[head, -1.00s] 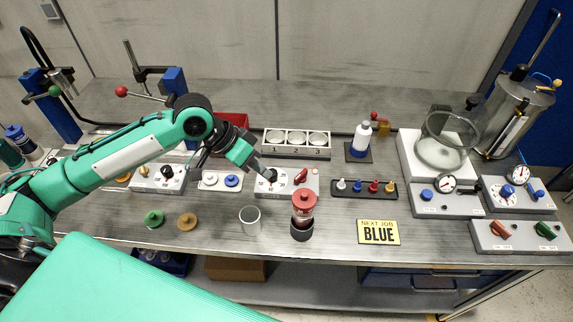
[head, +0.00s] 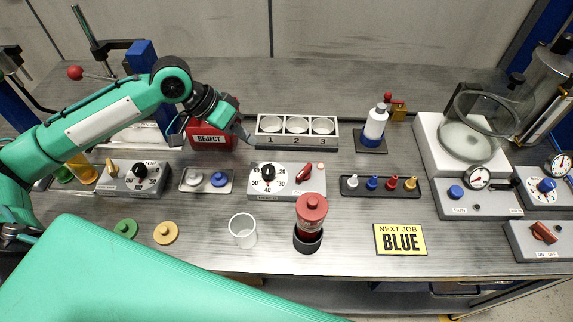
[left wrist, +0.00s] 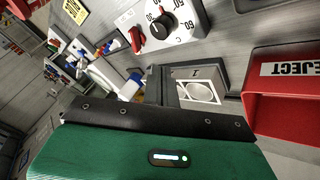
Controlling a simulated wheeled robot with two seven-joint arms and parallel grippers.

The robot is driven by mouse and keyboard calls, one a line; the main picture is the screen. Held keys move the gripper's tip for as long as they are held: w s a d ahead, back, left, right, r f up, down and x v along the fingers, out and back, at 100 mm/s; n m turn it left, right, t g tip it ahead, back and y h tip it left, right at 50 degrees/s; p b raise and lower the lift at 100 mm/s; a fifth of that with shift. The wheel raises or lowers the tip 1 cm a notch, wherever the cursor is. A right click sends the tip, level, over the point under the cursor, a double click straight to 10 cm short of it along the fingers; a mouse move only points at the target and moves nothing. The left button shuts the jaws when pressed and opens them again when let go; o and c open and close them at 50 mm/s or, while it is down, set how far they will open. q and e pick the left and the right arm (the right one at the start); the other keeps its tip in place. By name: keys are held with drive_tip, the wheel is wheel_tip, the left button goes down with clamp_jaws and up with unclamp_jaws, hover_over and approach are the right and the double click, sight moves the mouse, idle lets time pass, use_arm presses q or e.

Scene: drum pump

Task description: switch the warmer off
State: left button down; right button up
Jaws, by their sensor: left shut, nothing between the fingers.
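The warmer appears to be the grey box (head: 262,188) at the middle of the bench, with a black numbered dial (head: 268,174) and a red switch knob (head: 305,173). The red knob sits at a slant; its end labels are too small to read. In the left wrist view the dial (left wrist: 164,26) and red knob (left wrist: 136,40) show at the top. My left gripper (head: 245,136) is shut and empty, behind and left of the box, apart from it, between the red bin and the numbered tray. Its shut fingers also show in the left wrist view (left wrist: 162,84). My right gripper is not seen.
A red REJECT bin (head: 205,139) stands left of the gripper, and a three-cup tray (head: 262,142) right of it. In front of the box stand a clear cup (head: 242,232) and a red-topped container (head: 311,212). A peg tray (head: 384,194) lies to the right.

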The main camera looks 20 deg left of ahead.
sight(304, 174)
use_arm(q)
drive_tip(key=shift+s+r, duration=0.1)
drive_tip(key=p+x, duration=0.1)
drive_tip(key=x, duration=0.9)
drive_tip(key=d, duration=0.1)
drive_tip(key=s+d+p, duration=0.1)
drive_tip(key=d, duration=0.1)
drive_tip(key=shift+d, duration=0.1)
drive_tip(key=shift+s+d, duration=0.15)
drive_tip(key=shift+d, duration=0.15)
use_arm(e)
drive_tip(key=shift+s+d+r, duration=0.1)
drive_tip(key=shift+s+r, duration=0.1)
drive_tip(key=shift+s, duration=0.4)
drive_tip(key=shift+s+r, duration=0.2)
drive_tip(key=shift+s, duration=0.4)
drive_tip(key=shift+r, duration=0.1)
